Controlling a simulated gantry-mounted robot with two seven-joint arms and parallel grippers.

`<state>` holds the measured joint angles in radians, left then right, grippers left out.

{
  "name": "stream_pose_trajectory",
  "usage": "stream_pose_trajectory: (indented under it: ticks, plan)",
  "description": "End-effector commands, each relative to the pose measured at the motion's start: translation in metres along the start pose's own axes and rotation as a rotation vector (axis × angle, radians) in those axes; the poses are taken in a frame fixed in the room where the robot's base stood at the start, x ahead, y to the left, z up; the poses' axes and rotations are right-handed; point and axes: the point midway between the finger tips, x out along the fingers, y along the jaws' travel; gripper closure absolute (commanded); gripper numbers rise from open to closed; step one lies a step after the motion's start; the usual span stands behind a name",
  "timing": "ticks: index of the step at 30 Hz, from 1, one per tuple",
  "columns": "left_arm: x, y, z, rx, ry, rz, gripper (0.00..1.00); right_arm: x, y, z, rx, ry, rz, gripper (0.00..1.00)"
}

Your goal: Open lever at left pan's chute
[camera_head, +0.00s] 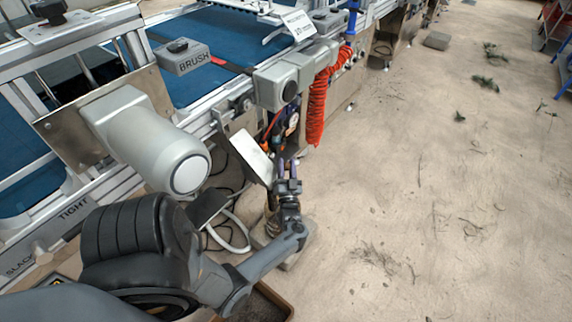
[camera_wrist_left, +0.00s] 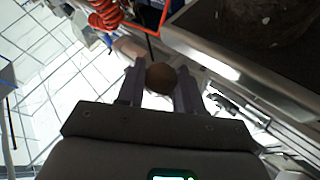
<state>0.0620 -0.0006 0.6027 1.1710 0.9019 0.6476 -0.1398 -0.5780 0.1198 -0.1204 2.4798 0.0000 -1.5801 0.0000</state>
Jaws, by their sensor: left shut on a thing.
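My left gripper (camera_head: 288,168) is beside the machine's near side, next to a tilted pale metal plate (camera_head: 252,157), which may be part of a chute. In the left wrist view, a round brown knob (camera_wrist_left: 160,78) sits between the two fingers of my left gripper (camera_wrist_left: 160,88), which is shut on it. It looks like a lever's end; its shaft is hidden behind it. In the head view the knob cannot be made out. A metal-rimmed pan (camera_wrist_left: 215,66) with dark contents lies above and right of the fingers in the wrist view. My right gripper is not in view.
A large grey motor (camera_head: 150,140) and blue belt (camera_head: 215,50) are at left. Loose cables hang beside the plate. The sandy floor at right is largely clear.

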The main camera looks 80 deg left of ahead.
Motion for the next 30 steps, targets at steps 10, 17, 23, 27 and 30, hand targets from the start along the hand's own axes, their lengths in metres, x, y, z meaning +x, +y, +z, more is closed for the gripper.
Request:
stream_pose_trajectory:
  ticks: [10, 17, 23, 27, 30]
  plan:
    - [-0.0082, 0.0065, 0.0144, -0.004, -0.019, 0.012, 1.0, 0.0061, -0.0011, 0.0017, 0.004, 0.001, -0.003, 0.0]
    - [-0.009, 0.0063, 0.0156, -0.002, -0.019, 0.013, 1.0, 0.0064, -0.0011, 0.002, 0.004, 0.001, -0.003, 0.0]
    - [-0.0095, 0.0062, 0.0162, -0.001, -0.02, 0.014, 0.6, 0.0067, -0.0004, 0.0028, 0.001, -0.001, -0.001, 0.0]
    - [-0.0094, 0.0056, 0.0166, 0.0, -0.02, 0.013, 0.44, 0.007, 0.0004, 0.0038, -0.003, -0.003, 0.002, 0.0]
    - [-0.0089, 0.0051, 0.0164, 0.001, -0.02, 0.011, 0.44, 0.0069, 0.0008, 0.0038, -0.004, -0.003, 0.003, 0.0]
